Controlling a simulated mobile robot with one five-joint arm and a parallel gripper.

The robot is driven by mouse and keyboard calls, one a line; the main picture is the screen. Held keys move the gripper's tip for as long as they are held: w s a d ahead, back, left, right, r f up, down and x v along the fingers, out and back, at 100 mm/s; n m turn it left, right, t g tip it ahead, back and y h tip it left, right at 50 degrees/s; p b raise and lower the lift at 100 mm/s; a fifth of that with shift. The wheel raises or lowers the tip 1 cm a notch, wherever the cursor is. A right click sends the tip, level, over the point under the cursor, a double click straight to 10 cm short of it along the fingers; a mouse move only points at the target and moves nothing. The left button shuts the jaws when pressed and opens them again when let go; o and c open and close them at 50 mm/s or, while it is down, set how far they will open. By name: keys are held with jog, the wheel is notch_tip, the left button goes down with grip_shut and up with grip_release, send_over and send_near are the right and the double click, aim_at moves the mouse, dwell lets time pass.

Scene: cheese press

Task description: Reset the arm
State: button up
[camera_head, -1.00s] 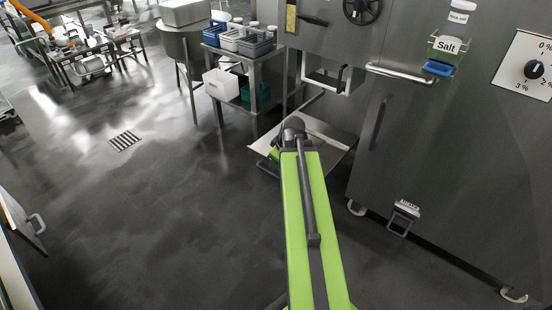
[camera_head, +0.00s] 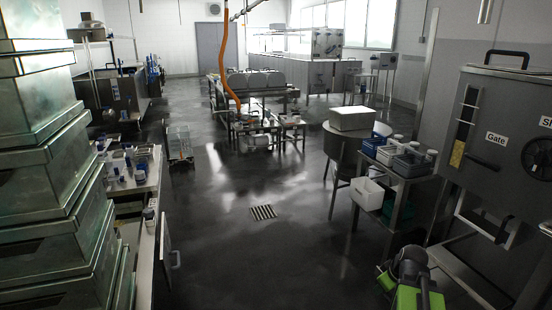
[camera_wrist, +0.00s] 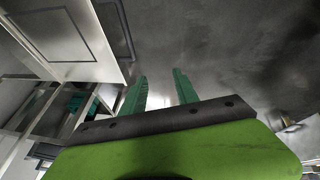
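My gripper (camera_wrist: 159,73) shows in the wrist view with its two green fingers apart and nothing between them. Grey floor lies beyond the fingertips. My green arm shows only in part at the lower right of the head view, near the front of the steel press machine (camera_head: 505,125). The fingers cannot be made out in the head view.
A steel cart (camera_head: 398,213) with bins and bottles stands left of the machine. A white bin (camera_head: 366,193) sits on its lower shelf. Stacked metal boxes (camera_head: 45,200) fill the left side. The middle floor is open around a drain grate (camera_head: 263,212).

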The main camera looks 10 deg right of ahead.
jog(key=s+a+f+g, duration=0.15)
jog(key=a+g, duration=0.25)
jog(key=a, duration=2.3)
notch_tip(320, 180, up, 25)
jog(key=s+d+m+g+p, duration=0.1)
jog(key=m+p, duration=0.3)
jog(key=p, duration=2.1)
jog(key=shift+s+m+p, duration=0.3)
jog(key=shift+s, duration=0.5)
